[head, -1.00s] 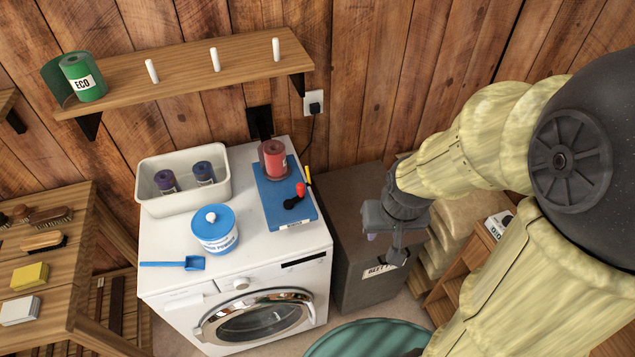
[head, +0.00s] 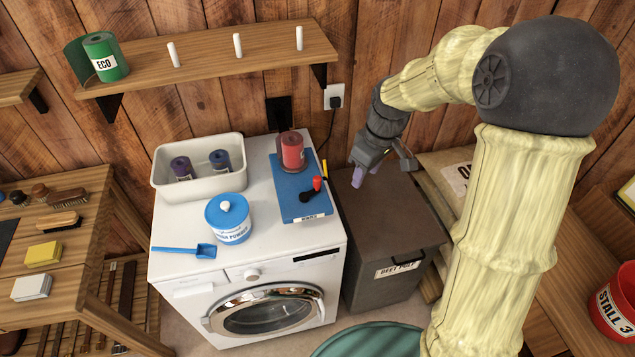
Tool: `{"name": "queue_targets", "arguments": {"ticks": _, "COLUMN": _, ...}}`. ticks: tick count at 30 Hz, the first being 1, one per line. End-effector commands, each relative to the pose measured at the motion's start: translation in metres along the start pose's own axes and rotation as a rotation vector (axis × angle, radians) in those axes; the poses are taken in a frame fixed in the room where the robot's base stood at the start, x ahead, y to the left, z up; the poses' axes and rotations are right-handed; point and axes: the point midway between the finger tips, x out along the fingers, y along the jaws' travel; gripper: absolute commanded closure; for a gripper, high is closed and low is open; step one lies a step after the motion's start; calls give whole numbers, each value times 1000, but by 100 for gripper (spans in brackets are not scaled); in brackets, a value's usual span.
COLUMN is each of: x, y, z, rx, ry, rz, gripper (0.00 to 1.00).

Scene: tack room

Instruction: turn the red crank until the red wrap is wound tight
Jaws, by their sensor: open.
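The red wrap (head: 291,152) stands upright as a roll at the back of a blue winder board (head: 296,196) on the washing machine. A loose flap seems to stand out around the roll. The red crank knob (head: 317,183) sits on a black arm (head: 308,195) near the front right of the board. My gripper (head: 378,180) is open and empty, over the dark feed bin to the right of the board, apart from the crank. Its fingers point downward, and the crank is in plain view.
A yellow upright piece (head: 324,168) stands by the board's right edge. A white tub (head: 197,188) with two dark rolls, a blue powder tin (head: 229,218) and a blue scoop (head: 185,249) share the washer top (head: 262,262). A shelf (head: 215,59) with pegs hangs behind. The feed bin (head: 390,225) stands right.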

Motion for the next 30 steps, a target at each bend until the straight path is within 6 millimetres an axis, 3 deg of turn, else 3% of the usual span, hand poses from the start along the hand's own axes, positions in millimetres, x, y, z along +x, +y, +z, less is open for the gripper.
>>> {"name": "queue_targets", "arguments": {"ticks": 1, "x": 9, "y": 9, "z": -17, "rx": -87, "ry": 10, "rz": -28, "gripper": 55}}
{"name": "queue_targets", "arguments": {"ticks": 6, "x": 18, "y": 29, "z": -67, "rx": -403, "ry": 67, "rz": -120, "gripper": 55}}
{"name": "queue_targets", "arguments": {"ticks": 12, "x": 22, "y": 53, "z": -107, "rx": -712, "ry": 178, "rz": -199, "gripper": 55}}
{"name": "queue_targets", "arguments": {"ticks": 18, "x": 19, "y": 61, "z": -119, "rx": -835, "ry": 232, "rz": -220, "gripper": 55}}
{"name": "queue_targets", "arguments": {"ticks": 30, "x": 22, "y": 60, "z": -119, "rx": -837, "ry": 231, "rz": -219, "gripper": 55}}
